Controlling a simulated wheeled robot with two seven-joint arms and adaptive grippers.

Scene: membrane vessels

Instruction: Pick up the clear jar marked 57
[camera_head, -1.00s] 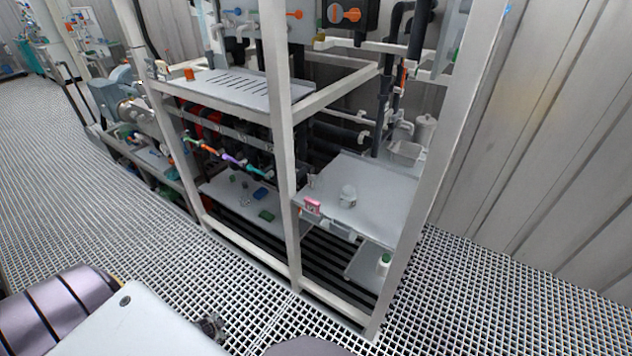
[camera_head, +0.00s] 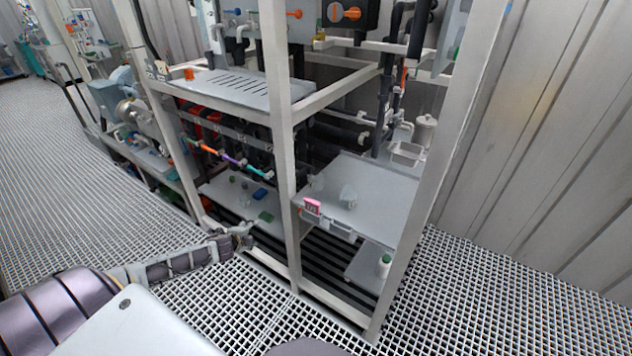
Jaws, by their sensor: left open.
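A small pale, clear-looking jar (camera_head: 348,196) stands on the grey shelf (camera_head: 385,205) at the right of the frame. A smaller clear vessel (camera_head: 317,184) is to its left, near the post. I cannot read any number on either, so I cannot tell which is marked 57. My left gripper (camera_head: 244,238) is open and empty in front of the rack, left of the middle post and lower in the picture than the jars, well apart from them. My right gripper is not in view.
A white upright post (camera_head: 284,150) stands between my left gripper and the jars. A pink block (camera_head: 312,205) is at the shelf's front edge. A green-capped bottle (camera_head: 384,265) stands on the lower shelf. A lower left tray (camera_head: 230,198) holds several small items.

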